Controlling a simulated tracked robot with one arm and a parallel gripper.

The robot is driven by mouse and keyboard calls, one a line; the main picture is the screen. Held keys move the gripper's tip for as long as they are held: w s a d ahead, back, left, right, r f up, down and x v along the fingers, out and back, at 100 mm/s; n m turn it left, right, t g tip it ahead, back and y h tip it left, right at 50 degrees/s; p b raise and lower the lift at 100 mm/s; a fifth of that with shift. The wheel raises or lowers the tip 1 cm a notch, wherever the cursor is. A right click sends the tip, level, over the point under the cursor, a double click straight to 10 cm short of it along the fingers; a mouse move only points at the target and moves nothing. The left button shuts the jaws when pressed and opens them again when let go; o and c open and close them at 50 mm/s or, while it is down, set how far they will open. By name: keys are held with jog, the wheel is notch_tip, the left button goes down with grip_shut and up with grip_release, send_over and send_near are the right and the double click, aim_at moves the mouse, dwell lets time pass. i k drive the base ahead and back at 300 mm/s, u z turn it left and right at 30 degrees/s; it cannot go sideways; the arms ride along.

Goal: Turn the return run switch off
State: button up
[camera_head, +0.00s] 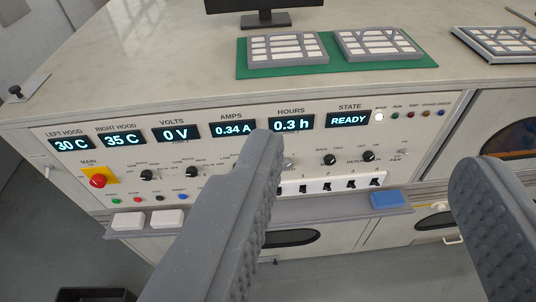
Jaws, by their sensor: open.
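The return run switch (369,155) is a small black rotary knob on the right part of the white control panel (225,136). A partly legible label starting with RETURN is below it, and which way its pointer is set is too small to tell. My gripper (371,156) is open and empty, with one grey finger on each side of the knob in the picture. The fingers look nearer to me than the panel, with no contact visible. The left finger hides part of the panel's middle.
Another black knob (330,158) sits left of the switch, and a fan toggle (402,152) right of it. A row of numbered rocker switches (327,185) is below. A grey ledge (338,204) with a blue block (386,198) juts out under the panel. The state display (348,120) reads READY.

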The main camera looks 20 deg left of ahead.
aim_at(368, 156)
jog(key=z, duration=0.3)
jog(key=k, duration=1.2)
jog(key=z, duration=0.45)
jog(key=i, duration=1.55)
jog(key=u, duration=0.15)
